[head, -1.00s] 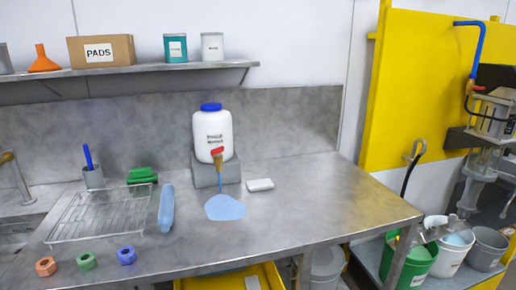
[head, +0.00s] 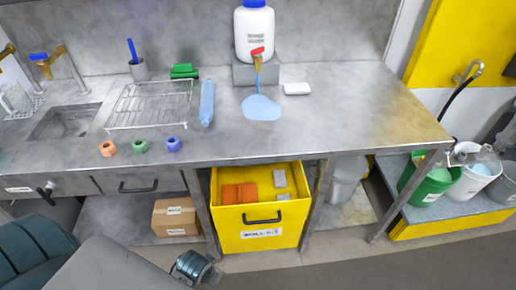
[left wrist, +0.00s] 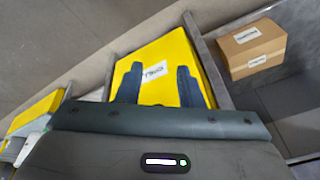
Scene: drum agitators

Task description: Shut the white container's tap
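The white container (head: 254,38) with a blue cap stands upright on a grey block (head: 244,75) at the back of the metal bench. Its brass tap with a red handle (head: 257,51) points forward. A thin blue stream (head: 258,83) runs from the tap into a blue puddle (head: 261,107) on the bench. My left gripper (left wrist: 160,68) is open and empty in the left wrist view, its two dark fingers apart in front of the yellow drawer. It is low, well away from the tap. My right gripper is not in view.
A wire rack (head: 150,105), a blue bottle-like roll (head: 207,103), a white block (head: 296,88) and three coloured nuts (head: 141,146) lie on the bench. The yellow drawer (head: 262,218) juts out below the bench front. A cardboard box (head: 174,217) sits on the lower shelf.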

